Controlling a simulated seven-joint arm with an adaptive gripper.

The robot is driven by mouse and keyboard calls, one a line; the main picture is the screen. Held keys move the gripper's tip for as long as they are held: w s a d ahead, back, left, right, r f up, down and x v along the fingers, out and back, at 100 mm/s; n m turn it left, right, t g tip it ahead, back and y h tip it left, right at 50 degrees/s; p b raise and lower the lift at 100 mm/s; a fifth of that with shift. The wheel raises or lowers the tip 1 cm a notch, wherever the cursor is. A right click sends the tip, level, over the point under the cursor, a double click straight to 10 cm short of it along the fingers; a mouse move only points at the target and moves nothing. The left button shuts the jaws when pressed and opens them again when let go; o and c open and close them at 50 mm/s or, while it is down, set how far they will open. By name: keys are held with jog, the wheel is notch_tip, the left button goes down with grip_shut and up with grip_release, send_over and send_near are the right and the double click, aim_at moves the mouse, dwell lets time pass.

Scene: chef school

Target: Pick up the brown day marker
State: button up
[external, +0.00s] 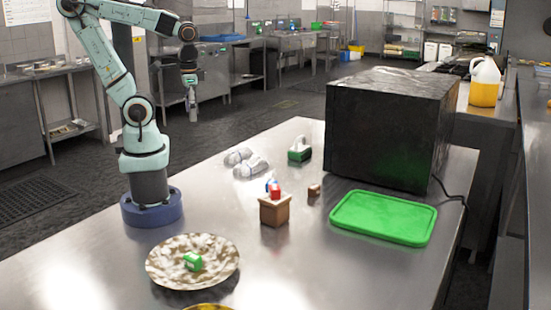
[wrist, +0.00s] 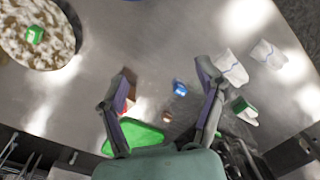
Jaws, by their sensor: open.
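A small brown block (external: 314,190), which looks like the brown day marker, lies on the steel table between a brown box and a black box. In the wrist view the small brown block (wrist: 181,118) shows between my fingers, closer to the right one. My gripper (external: 192,112) is raised well above the table at the left, pointing down. Its fingers (wrist: 164,67) are spread apart with nothing held between them. The block is apart from both fingers, and no marking on it can be made out.
The brown box (external: 275,211) carries a red piece (external: 276,195); a small blue item (wrist: 180,88) is near. A green tray (external: 382,218), large black box (external: 385,130), white-and-green item (external: 299,150), white pieces (external: 250,168) and a plate (external: 165,273) with a green block (external: 192,261) surround it.

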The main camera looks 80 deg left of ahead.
jog(key=w+r+m+t, duration=0.2)
jog(key=w+r+m, duration=0.2)
jog(key=w, duration=0.4)
jog(key=w+r+m+t, duration=0.2)
jog(key=w+r+m, duration=0.1)
jog(key=w, duration=0.5)
jog(key=m+g, duration=0.1)
jog(key=m, duration=0.3)
send_over(314, 186)
jog(key=w, duration=0.2)
notch_tip(314, 186, down, 13)
jog(key=f+g, duration=0.1)
jog(key=f, duration=0.5)
jog(key=s+f+g, duration=0.1)
jog(key=f, duration=0.5)
jog(key=s+f, duration=0.1)
jog(key=f, duration=0.5)
jog(key=shift+f+n+g+h, duration=0.25)
jog(key=shift+n+g+h, duration=0.05)
jog(key=shift+g+h, duration=0.1)
jog(key=c, duration=1)
